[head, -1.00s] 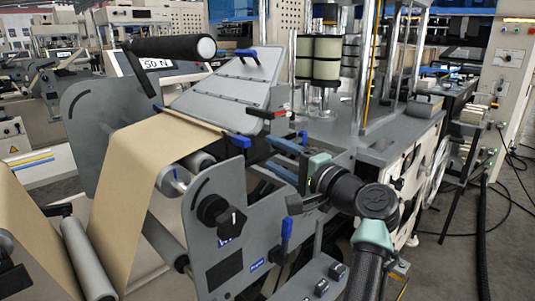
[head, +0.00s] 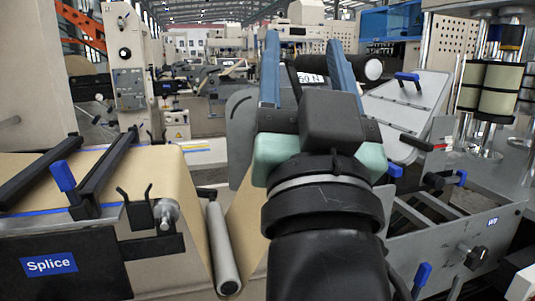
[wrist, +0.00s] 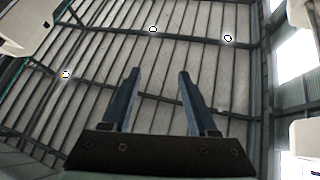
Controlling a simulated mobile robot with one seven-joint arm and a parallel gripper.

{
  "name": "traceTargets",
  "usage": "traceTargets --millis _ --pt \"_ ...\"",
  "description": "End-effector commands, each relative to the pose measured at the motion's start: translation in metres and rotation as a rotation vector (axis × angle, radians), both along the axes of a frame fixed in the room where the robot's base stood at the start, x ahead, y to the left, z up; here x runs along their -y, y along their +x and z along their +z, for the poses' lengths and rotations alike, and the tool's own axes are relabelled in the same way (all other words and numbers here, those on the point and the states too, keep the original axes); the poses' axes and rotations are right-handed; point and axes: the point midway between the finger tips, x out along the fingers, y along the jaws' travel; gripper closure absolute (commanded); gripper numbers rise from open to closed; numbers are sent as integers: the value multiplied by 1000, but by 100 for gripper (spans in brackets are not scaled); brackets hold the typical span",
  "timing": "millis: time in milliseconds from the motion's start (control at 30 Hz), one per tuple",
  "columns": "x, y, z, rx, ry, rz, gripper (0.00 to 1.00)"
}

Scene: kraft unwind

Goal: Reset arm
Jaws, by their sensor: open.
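My gripper (head: 306,62) stands upright in the middle of the head view, with its two blue fingers pointing up. The fingers are apart and nothing is between them. In the wrist view my gripper (wrist: 158,95) is also open and empty, against the roof beams (wrist: 180,60). My black wrist and forearm rise from the bottom of the head view and hide part of the machine behind.
A splice table (head: 110,255) with blue-handled clamps (head: 63,178) is at the left. Kraft paper (head: 165,170) runs over it beside a grey roller (head: 222,250). A tilted metal plate (head: 408,105) and upright rolls (head: 495,88) stand at the right.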

Motion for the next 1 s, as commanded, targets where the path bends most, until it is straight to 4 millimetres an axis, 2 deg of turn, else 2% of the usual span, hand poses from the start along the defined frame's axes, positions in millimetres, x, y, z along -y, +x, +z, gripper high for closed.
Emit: traceTargets --millis 33,133,200,367,633,800,1000 --pt "-16 -25 12 64 -43 -19 41" --pt "-38 -73 31 184 -111 -68 41" --pt "-34 -70 61 177 -112 -77 41" --pt "-34 -69 103 175 -110 -75 41" --pt "-34 -68 181 173 -108 -72 41" --pt "-34 -68 209 172 -108 -72 41" --pt "-34 -68 215 172 -108 -71 41"
